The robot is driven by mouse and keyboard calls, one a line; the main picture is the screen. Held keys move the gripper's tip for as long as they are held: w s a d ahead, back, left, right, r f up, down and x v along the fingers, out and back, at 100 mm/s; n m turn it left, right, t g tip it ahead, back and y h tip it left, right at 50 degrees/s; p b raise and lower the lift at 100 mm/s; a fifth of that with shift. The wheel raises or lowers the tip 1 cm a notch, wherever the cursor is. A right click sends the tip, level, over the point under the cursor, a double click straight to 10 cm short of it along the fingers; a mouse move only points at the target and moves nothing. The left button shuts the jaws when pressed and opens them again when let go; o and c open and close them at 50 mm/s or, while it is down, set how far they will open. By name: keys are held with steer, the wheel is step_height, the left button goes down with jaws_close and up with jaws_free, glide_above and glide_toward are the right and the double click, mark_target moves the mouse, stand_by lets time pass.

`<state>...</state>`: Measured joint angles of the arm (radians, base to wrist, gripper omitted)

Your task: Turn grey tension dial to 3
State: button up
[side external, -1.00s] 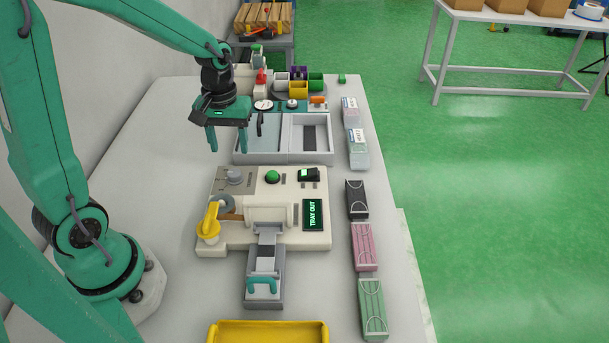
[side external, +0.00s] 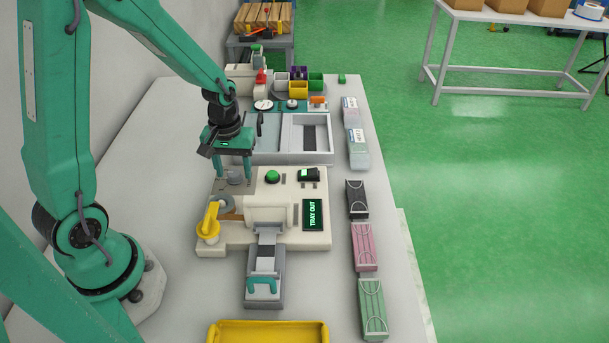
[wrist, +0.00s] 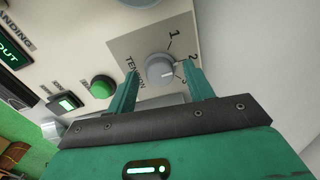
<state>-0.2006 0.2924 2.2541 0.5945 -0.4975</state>
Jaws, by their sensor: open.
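The grey tension dial (side external: 235,178) sits on a grey plate at the back left of the cream machine (side external: 284,207). In the wrist view the round dial (wrist: 160,69) has the numbers 1, 2 and 3 along its right side and the word TENSION on its left. Which number its pointer meets is too small to tell. My gripper (side external: 235,173) is open, pointing down above the dial. In the wrist view its two fingers (wrist: 163,78) stand on either side of the dial with gaps showing; the right finger partly covers the area by the 3.
A green button (side external: 272,177) and a switch (side external: 308,174) are right of the dial. Grey trays (side external: 305,155) stand behind. Black, pink and green boxes (side external: 373,309) line the right.

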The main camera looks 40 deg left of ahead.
steer(key=c, duration=1)
steer(key=shift+m, duration=0.5)
steer(key=m, duration=0.9)
steer(key=shift+o, duration=0.2)
steer(key=o, duration=1)
steer(key=shift+c, duration=0.2)
